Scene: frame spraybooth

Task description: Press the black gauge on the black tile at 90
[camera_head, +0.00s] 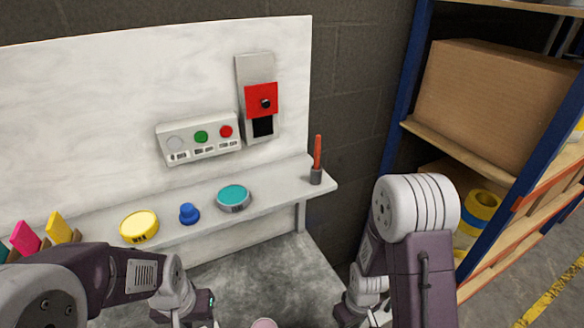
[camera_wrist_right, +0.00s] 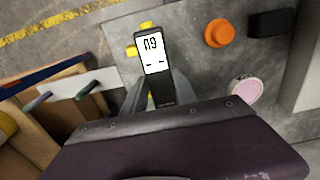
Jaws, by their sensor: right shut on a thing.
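The black gauge (camera_wrist_right: 158,75) has a bright display whose digits look like 09, or 60 turned over. It shows in the right wrist view, with small yellow parts around its far end. My right gripper (camera_wrist_right: 152,98) is shut on its near part, with grey fingers beside it. My left gripper (camera_head: 190,305) is low in the head view; its fingertips are cut off, so I cannot tell its opening. I cannot pick out the black tile for certain. A black block (camera_wrist_right: 272,23) lies at the upper right of the right wrist view.
An orange knob (camera_wrist_right: 218,33) and a pale pink disc (camera_wrist_right: 245,89) are on the grey surface. On the shelf are a yellow disc (camera_head: 139,226), blue knob (camera_head: 189,214), teal disc (camera_head: 233,198) and red stick (camera_head: 317,155). Storage racking (camera_head: 400,95) stands at the right.

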